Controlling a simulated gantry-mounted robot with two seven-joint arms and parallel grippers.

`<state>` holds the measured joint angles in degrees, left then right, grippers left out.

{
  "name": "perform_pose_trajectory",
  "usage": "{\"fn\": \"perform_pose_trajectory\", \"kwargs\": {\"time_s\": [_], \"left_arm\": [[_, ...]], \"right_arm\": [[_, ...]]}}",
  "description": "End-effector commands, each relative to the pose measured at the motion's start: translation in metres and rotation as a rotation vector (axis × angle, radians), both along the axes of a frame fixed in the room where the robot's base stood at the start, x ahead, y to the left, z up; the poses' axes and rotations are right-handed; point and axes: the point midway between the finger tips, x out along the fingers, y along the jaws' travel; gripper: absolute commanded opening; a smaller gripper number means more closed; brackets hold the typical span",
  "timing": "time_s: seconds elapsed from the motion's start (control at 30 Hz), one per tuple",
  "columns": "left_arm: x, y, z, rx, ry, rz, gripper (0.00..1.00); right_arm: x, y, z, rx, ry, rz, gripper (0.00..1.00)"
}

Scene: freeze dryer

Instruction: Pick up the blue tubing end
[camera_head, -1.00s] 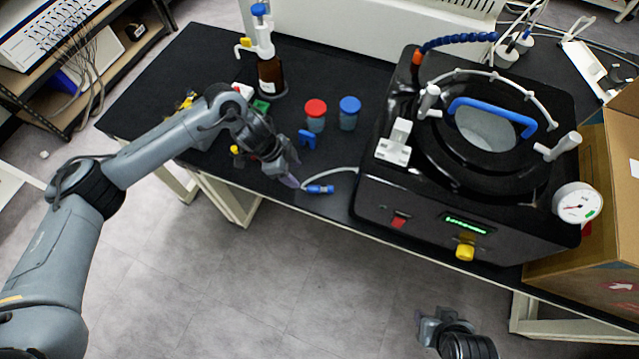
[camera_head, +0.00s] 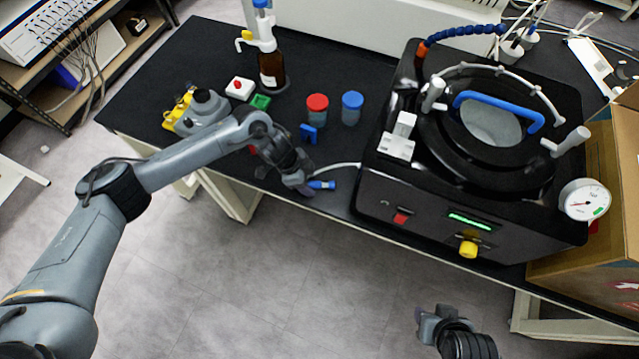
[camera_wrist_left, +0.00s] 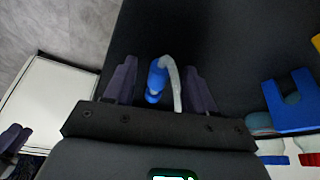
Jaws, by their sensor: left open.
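The blue tubing end (camera_head: 322,184) lies on the black bench near its front edge, with a pale tube running from it toward the black machine. My left gripper (camera_head: 304,188) is just to its left in the head view and partly overlaps it. In the left wrist view the blue tubing end (camera_wrist_left: 156,82) shows between the two open fingers (camera_wrist_left: 160,85), with the pale tube beside it. I see a gap to each finger; contact is not visible. My right gripper (camera_head: 424,322) is low in the head view, away from the bench, its jaw state unclear.
The black freeze dryer (camera_head: 400,190) stands right of the tubing. A small blue bracket (camera_head: 309,134), a red-capped jar (camera_head: 317,108) and a blue-capped jar (camera_head: 352,107) stand behind. A brown bottle (camera_head: 272,70) stands at the back. A cardboard box (camera_head: 590,255) is at right.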

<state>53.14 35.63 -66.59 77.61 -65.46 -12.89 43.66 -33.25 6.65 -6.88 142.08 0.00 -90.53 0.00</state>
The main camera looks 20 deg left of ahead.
Motion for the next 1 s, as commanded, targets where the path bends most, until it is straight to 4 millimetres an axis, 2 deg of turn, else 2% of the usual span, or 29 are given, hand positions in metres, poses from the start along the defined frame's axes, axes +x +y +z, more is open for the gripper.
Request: {"fn": "perform_pose_trajectory", "kwargs": {"time_s": [0.07, 0.43, 0.77, 0.87, 1.0], "left_arm": [[0.0, 0.0, 0.0, 0.0, 0.0, 0.0, 0.55], [0.0, 0.0, 0.0, 0.0, 0.001, 0.0, 0.0], [0.0, 0.0, 0.002, 0.0, 0.0, 0.0, 0.0], [0.0, 0.0, 0.008, 0.0, 0.0, -0.001, 0.0], [0.0, 0.0, 0.026, 0.0, -0.002, -0.001, 0.0]], "right_arm": [[0.0, 0.0, 0.0, 0.0, 0.0, 0.0, 0.43], [0.0, 0.0, 0.0, 0.0, -0.001, 0.0, 0.43], [0.0, -0.002, 0.001, -0.007, -0.001, 0.004, 0.43], [0.0, -0.002, 0.002, -0.008, -0.001, 0.005, 0.43], [0.0, -0.002, 0.006, -0.008, -0.001, 0.005, 0.43]]}}
